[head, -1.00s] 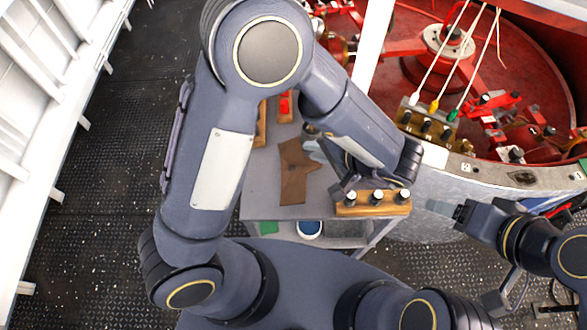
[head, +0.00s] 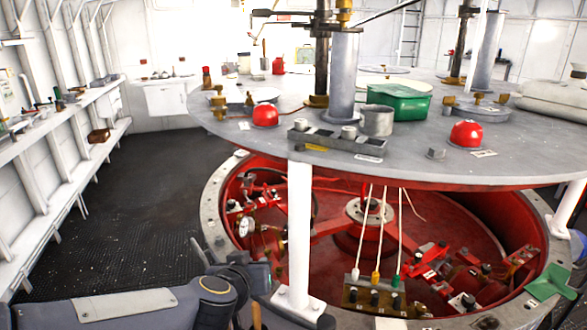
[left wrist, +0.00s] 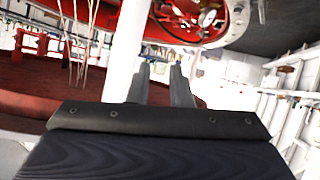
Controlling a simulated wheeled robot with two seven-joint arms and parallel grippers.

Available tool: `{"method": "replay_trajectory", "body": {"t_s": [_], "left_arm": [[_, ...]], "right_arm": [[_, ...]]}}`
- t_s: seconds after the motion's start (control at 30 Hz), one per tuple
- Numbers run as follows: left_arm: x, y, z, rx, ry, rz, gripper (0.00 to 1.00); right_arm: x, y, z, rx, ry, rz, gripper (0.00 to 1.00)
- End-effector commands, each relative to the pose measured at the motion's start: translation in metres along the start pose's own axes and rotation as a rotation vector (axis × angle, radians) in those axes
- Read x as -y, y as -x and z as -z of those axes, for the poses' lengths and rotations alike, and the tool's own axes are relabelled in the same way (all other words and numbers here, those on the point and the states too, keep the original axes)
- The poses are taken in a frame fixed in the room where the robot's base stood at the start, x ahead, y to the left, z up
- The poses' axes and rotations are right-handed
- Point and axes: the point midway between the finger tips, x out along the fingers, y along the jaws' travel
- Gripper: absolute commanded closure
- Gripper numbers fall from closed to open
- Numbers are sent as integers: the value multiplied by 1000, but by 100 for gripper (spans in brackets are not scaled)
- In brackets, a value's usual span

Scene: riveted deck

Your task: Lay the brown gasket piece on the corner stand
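The brown gasket piece does not show in either current view, and I cannot pick out a corner stand. My left arm crosses the lower left of the head view, its dark joint beside the red ring; its fingertips cannot be made out there. In the left wrist view my left gripper (left wrist: 160,74) has two grey fingers apart with a narrow gap and nothing visible between them. A white post stands just behind the fingers. My right gripper is out of view.
A large grey round table (head: 230,123) carries red knobs, a green box (head: 400,101) and columns. White posts (head: 301,230) support it above a red machinery well. A brass block (head: 375,298) with hanging cords sits at the well's front. A flat green piece (head: 522,281) lies on the right rim.

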Motion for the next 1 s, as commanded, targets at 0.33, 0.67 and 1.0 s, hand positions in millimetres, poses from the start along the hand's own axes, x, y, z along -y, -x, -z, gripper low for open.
{"method": "replay_trajectory", "body": {"t_s": [0.33,0.67,1.0], "left_arm": [[40,112,-40,125,136,-318,81],[100,189,-160,493,237,-118,81],[111,203,-180,559,266,-49,81]], "right_arm": [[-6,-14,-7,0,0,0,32],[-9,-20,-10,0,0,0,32],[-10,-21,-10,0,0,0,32]]}}
